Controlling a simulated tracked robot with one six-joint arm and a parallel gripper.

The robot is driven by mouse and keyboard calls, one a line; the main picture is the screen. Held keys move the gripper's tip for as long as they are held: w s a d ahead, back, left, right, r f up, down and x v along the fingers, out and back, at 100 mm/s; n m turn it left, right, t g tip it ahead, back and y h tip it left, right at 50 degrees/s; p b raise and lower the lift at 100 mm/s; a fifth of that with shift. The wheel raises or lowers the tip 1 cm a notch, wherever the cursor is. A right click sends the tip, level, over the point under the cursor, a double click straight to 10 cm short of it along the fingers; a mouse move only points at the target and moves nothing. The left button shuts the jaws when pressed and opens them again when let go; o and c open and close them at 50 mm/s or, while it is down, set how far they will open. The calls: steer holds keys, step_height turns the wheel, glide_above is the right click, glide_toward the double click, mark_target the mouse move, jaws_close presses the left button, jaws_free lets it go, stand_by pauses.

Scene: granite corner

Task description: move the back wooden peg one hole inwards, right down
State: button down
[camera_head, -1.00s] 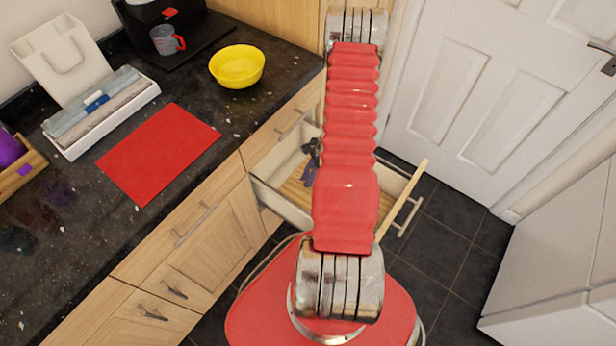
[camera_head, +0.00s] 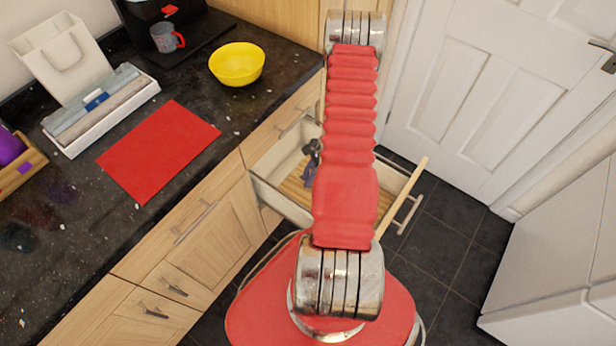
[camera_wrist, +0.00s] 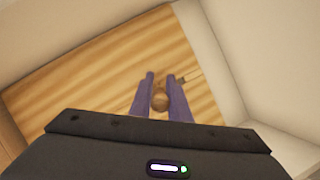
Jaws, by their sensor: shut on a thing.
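The wooden peg (camera_wrist: 160,102) shows in the wrist view as a round brown knob between my two purple fingers. My gripper (camera_wrist: 160,76) is shut on it, inside the open drawer (camera_head: 280,205). The peg's lower part is hidden, so I cannot tell how deep it sits. A striped wooden pegboard (camera_wrist: 95,75) lies on the drawer floor below. A small brown piece (camera_wrist: 187,80) shows beside the right fingertip; I cannot make out whether it is a peg or a hole. In the head view my gripper (camera_head: 309,178) is small and the peg cannot be made out.
Pale drawer walls (camera_wrist: 215,65) stand close on the right and far sides. The worktop at left holds a red mat (camera_head: 158,150), a yellow bowl (camera_head: 237,66) and a grey mug (camera_head: 163,40). A white door (camera_head: 470,90) is at the back right.

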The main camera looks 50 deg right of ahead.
steer(key=shift+f, duration=0.25)
steer(key=c, duration=1.6)
jaws_free()
steer(key=shift+d+r, duration=0.1)
steer(key=shift+r, duration=0.05)
steer(key=v, duration=1.3)
steer(key=shift+s+r, duration=0.1)
steer(key=shift+r, duration=0.1)
